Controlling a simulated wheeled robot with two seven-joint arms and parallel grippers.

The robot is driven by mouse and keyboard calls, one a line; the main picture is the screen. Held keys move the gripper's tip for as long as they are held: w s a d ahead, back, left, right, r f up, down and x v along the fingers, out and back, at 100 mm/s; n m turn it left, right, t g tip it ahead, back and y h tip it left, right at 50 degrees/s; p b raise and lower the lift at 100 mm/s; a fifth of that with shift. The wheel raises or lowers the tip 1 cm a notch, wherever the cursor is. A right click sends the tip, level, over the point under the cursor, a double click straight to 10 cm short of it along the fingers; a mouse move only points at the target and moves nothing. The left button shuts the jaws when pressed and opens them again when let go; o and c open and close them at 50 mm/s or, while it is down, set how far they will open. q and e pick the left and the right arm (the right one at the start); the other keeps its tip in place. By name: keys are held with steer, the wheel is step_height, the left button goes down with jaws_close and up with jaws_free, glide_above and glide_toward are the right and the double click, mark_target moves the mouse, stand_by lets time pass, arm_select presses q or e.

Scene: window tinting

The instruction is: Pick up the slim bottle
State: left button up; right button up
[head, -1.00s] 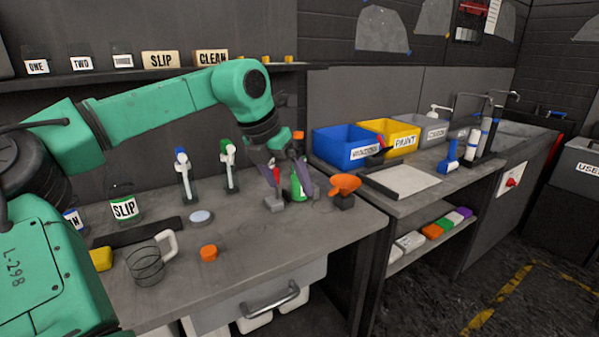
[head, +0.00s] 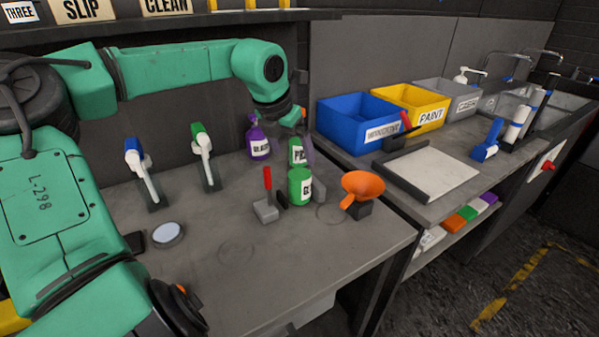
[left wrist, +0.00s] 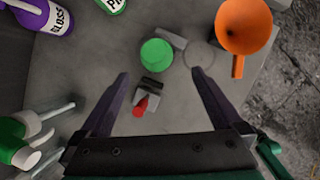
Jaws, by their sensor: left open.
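No bottle in view is clearly marked as the slim one. A purple bottle (head: 258,145) and a green-labelled bottle (head: 296,152) stand at the back of the bench. A green container (head: 300,188) stands in front of them. My left gripper (head: 303,138) is open and empty, partly covering the green-labelled bottle in the head view. In the left wrist view, its fingers (left wrist: 160,74) point toward the container's round green top (left wrist: 156,53), apart from it. The purple bottle (left wrist: 54,18) and green-labelled bottle (left wrist: 112,5) are cut off by the top edge there. My right gripper is out of view.
A red-handled scraper (head: 267,205) stands beside the green container, and an orange funnel (head: 362,187) on its right. Two spray-type bottles (head: 140,170) (head: 205,160) stand to the left. Blue, yellow and grey bins (head: 352,122) line the right counter.

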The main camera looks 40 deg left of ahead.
mark_target(298, 165)
arm_select(q)
steer(key=x, duration=0.2)
steer(key=p+x, duration=0.1)
steer(key=x, duration=0.4)
steer(key=shift+w+a+p, duration=0.35)
steer(key=shift+p, duration=0.05)
steer(key=shift+w+a+f, duration=0.15)
steer(key=shift+w+f, duration=0.1)
steer(key=shift+f, duration=0.2)
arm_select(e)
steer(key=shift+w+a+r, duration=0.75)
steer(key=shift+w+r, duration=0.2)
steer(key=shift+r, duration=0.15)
arm_select(q)
steer(key=shift+r, duration=0.1)
steer(key=c, duration=1.5)
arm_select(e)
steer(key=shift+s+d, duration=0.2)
